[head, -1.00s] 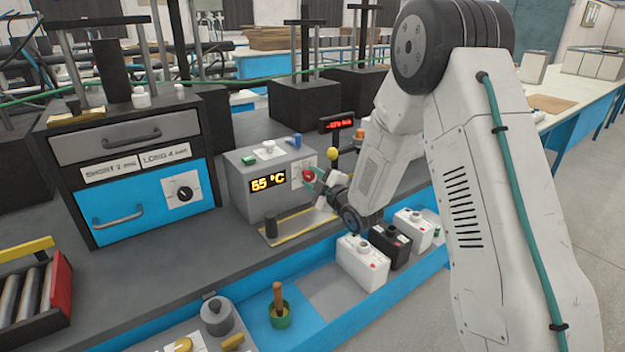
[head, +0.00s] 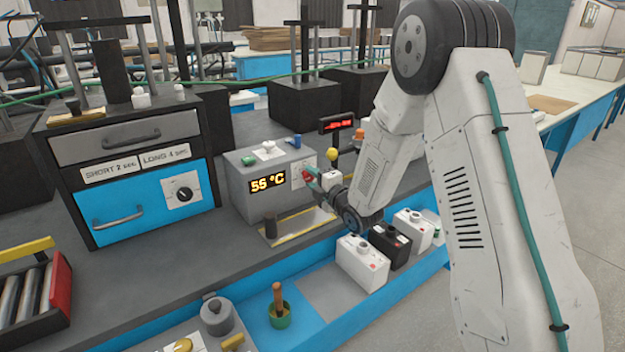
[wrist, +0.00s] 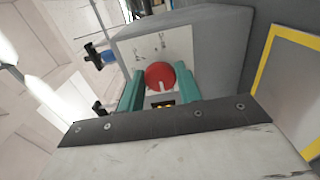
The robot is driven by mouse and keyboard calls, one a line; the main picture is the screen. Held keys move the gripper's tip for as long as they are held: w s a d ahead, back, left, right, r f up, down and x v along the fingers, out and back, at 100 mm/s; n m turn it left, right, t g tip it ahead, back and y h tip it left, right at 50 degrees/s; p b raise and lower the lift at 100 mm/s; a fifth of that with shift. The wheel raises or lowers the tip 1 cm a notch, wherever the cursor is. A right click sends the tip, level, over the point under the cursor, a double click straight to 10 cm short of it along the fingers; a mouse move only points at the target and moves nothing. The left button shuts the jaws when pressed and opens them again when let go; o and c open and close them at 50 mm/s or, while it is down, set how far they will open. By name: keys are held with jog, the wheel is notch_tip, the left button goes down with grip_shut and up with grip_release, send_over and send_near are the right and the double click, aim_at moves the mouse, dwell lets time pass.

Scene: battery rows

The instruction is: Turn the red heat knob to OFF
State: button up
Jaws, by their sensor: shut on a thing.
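The red heat knob (wrist: 160,76) is round, with a pale pointer mark, on a light plate on the side of a grey box (head: 240,190). In the head view the knob (head: 306,175) is partly covered by my gripper. The box's display (head: 261,181) reads 56 °C. My gripper (wrist: 159,90) has its two teal fingers on either side of the knob and is shut on it. The lettering around the knob is too small to read.
White and black battery-like boxes (head: 362,262) stand below my wrist. A yellow-edged plate (head: 297,226) lies before the grey box. A yellow ball-topped post (head: 332,155) and a red-lit sign (head: 337,122) stand close behind the gripper.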

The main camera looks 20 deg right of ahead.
jog(key=shift+f, duration=0.1)
jog(key=o, duration=0.9)
jog(key=shift+o, duration=0.2)
jog(key=shift+s, duration=0.1)
jog(key=v, duration=0.7)
jog(key=shift+s, duration=0.3)
jog(key=shift+d, duration=0.1)
jog(key=s+d+r+m+g+h, duration=0.4)
jog(key=s+r+m+g+h, duration=0.2)
jog(key=s+r+m+g, duration=0.45)
jog(key=s+a+r+m+g, duration=0.1)
jog(key=s+m, duration=0.4)
jog(key=s, duration=1)
jog(key=s+a+r+m+g, duration=0.2)
jog(key=s+m+g, duration=0.2)
jog(key=s, duration=1.1)
jog(key=shift+a+m, duration=0.4)
jog(key=shift+m, duration=0.75)
